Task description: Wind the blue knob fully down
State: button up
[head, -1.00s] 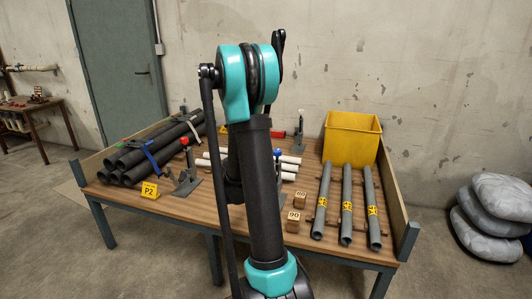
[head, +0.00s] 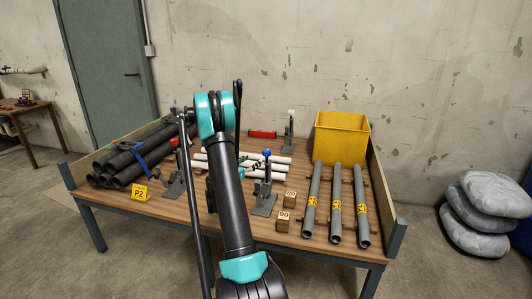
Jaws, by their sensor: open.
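The blue knob (head: 267,153) tops a grey upright clamp stand (head: 264,207) on the table, just right of my arm. Its height on the stand is too small to read. My gripper (head: 250,161) shows only in part beside my dark arm link, left of the blue knob and near the white pipes. It is open. Most of it is hidden behind the arm, and I cannot tell whether it touches the knob or the stand.
A red-knobbed stand (head: 174,143) is left of my arm, beside black pipes (head: 122,165). White pipes (head: 270,174) lie behind the blue-knobbed stand. Wooden blocks (head: 283,220), grey pipes (head: 336,200) and a yellow bin (head: 342,137) are to the right.

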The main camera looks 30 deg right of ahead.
aim_at(267, 153)
jog(key=x, duration=1.3)
jog(key=shift+d, duration=0.3)
jog(key=shift+c, duration=0.5)
jog(key=c, duration=1.1)
jog(key=shift+n+t, duration=0.3)
jog(key=shift+t, duration=0.1)
jog(key=n+t+y, duration=0.2)
jog(key=n+t, duration=0.1)
jog(key=t, duration=0.1)
jog(key=shift+s+d+y, duration=0.1)
jog(key=shift+y, duration=0.3)
jog(key=shift+n+t+y, duration=1.1)
jog(key=shift+t+y, duration=0.2)
jog(key=shift+y, duration=0.1)
jog(key=shift+n+t+y, duration=0.3)
jog(key=shift+n, duration=0.1)
jog(key=shift+n+y, duration=0.3)
jog(key=shift+y, duration=0.1)
